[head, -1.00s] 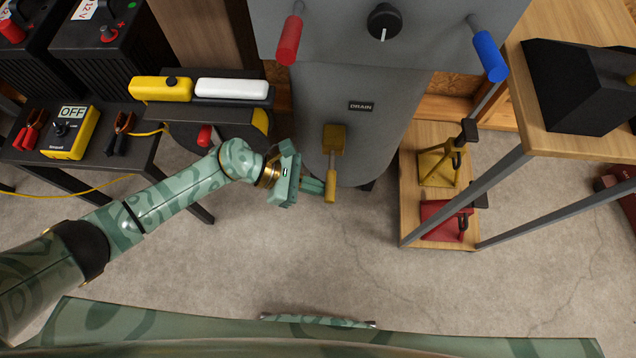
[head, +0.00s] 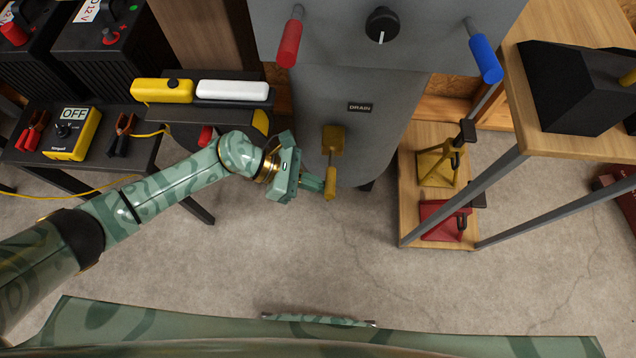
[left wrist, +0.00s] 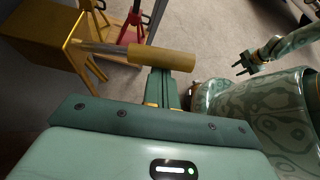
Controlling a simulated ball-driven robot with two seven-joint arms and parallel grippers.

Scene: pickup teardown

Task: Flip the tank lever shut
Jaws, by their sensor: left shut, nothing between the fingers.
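The tank lever is on a yellow valve block (head: 333,138) under the DRAIN label, low on the grey tank (head: 365,85). Its thin grey rod ends in a yellow handle (head: 330,184) that hangs toward me in the head view. My left gripper (head: 321,184) is shut and empty, with its fingertips close against the left side of the handle. In the left wrist view the handle (left wrist: 162,58) lies across the fingertips (left wrist: 161,74); firm contact is hard to tell. My right gripper (left wrist: 242,68) shows small in the left wrist view, its fingers apart and empty.
Red (head: 289,42) and blue (head: 486,57) handles stick out higher on the tank. A wooden shelf (head: 408,208) with yellow and red stands is to the right. A dark bench (head: 140,150) with a yellow meter (head: 72,134) is left. The floor in front is clear.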

